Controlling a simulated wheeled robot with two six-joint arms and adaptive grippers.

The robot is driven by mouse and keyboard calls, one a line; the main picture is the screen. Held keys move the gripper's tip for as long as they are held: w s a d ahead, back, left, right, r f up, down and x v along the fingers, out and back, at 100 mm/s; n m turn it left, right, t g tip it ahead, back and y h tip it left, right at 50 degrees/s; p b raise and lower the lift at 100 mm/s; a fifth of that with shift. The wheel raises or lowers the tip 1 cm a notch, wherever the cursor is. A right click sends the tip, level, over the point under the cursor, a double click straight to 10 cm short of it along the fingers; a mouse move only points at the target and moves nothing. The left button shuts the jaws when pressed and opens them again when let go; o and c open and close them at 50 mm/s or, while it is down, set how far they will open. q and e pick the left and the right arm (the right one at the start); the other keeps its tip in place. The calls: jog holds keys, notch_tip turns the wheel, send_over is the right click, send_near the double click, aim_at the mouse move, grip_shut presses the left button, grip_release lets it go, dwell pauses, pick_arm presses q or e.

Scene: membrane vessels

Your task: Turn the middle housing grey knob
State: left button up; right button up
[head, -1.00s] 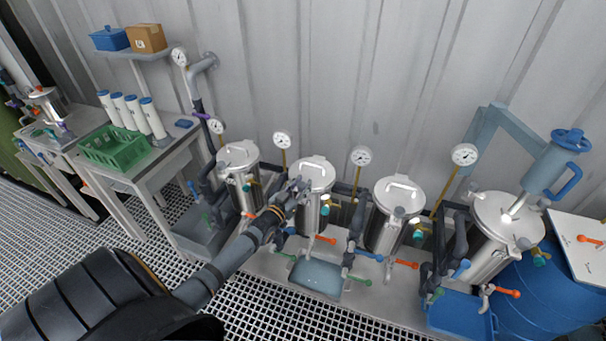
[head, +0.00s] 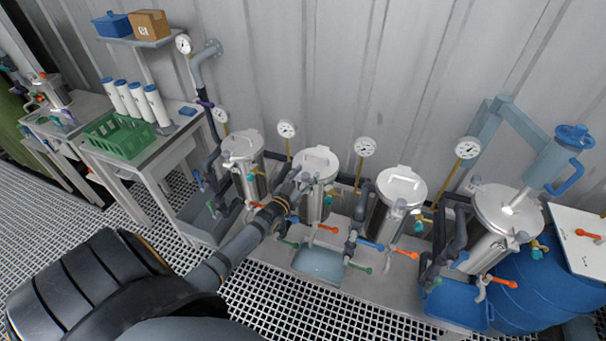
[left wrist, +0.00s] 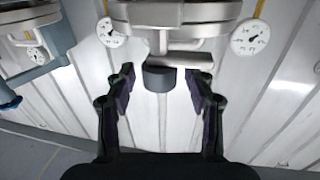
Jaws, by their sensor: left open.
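A row of steel housings stands along the wall in the head view. My left gripper (head: 297,187) is at the front of the second housing from the left (head: 317,165), near its lid. In the left wrist view, a dark grey knob (left wrist: 160,79) sits below a steel clamp on a housing. My left gripper is open, with one finger on each side of the knob and a gap visible on both sides. In the head view the knob is hidden behind the gripper. My right gripper is not in view.
Other housings stand to the left (head: 243,147) and right (head: 400,187). Gauges (head: 286,129) rise behind them. Orange, blue and green valve handles (head: 361,268) stick out low in front. A green crate (head: 118,136) sits on the left table.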

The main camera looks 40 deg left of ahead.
pick_arm(q)
jog(key=s, duration=1.2)
jog(key=shift+d, duration=0.3)
dwell(0.4)
